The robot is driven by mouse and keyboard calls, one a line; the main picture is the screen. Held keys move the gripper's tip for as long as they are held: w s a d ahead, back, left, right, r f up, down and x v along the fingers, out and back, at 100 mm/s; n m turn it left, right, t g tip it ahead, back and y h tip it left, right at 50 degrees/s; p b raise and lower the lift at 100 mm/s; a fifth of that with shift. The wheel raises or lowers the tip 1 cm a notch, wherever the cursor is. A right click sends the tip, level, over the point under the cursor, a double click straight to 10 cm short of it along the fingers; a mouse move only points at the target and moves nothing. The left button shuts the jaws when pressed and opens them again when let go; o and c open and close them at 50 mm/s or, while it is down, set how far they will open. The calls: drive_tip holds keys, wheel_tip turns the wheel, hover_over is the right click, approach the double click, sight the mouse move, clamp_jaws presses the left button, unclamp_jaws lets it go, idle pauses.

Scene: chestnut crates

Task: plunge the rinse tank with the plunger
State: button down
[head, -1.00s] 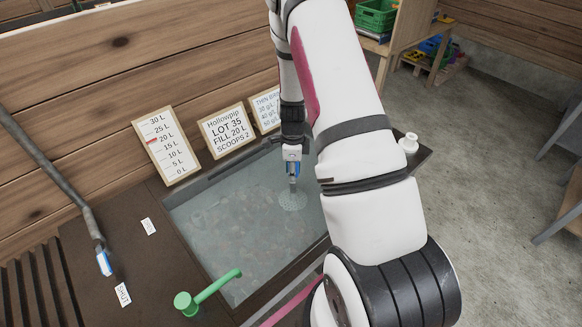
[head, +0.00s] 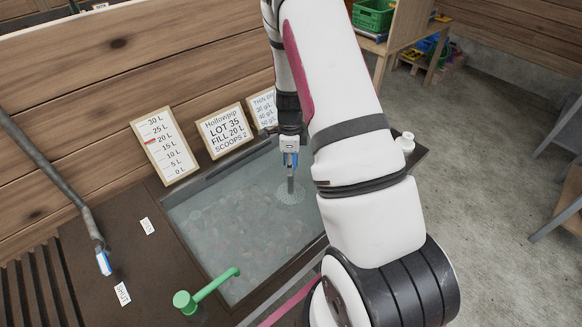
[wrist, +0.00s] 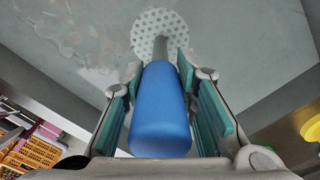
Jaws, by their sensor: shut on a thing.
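The rinse tank (head: 286,277) has a dark brown rim and holds cloudy grey water (head: 225,222) with many brownish pieces under the surface. My gripper (head: 290,148) is shut on the blue handle of the plunger, which also shows in the wrist view (wrist: 160,112) between the teal finger pads. The plunger's grey shaft (head: 291,183) points down to a pale perforated disc (head: 290,193). The disc is over the right part of the tank and looks at or under the water surface; I cannot tell how deep.
A green tap-like handle (head: 208,290) reaches over the tank's near left edge. A grey pipe with a blue-white lever (head: 103,262) stands at left by a SHUT label (head: 122,294). Signs (head: 165,150) lean behind the tank. A white bottle (head: 405,142) stands on the right ledge.

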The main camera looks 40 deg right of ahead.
drive_tip(key=shift+f+b, duration=1.25)
drive_tip(key=shift+f, duration=1.55)
drive_tip(key=shift+r+p, duration=0.95)
drive_tip(key=shift+r, duration=1.85)
drive_tip(key=shift+f+b, duration=1.35)
drive_tip(key=shift+f, duration=1.4)
drive_tip(key=shift+r+p, duration=1)
drive_tip(key=shift+r, duration=1.8)
drive_tip(key=shift+r+p, duration=2.1)
drive_tip(key=shift+r, duration=4.4)
